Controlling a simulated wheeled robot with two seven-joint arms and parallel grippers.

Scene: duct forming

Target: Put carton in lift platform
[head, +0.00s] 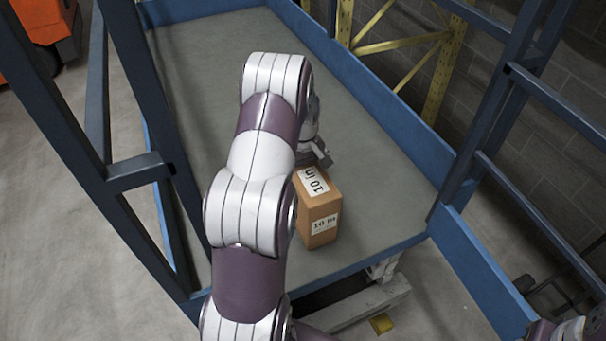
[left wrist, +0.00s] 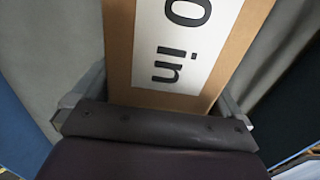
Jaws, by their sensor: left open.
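The carton (head: 318,215), a brown box with white "10 in" labels, stands upright on the grey floor of the lift platform (head: 205,75), near its front open edge. My left gripper (head: 322,155) is at the carton's far top side, partly hidden behind my arm. In the left wrist view the carton (left wrist: 120,50) lies between the two spread fingers of the left gripper (left wrist: 155,98); the fingers are open, and their contact with its sides cannot be told.
Blue posts and rails (head: 140,172) flank the platform at left and right. A low blue edge (head: 370,95) runs along its sides. A yellow rack frame (head: 440,70) stands behind it by the brick wall. The platform floor behind the carton is clear.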

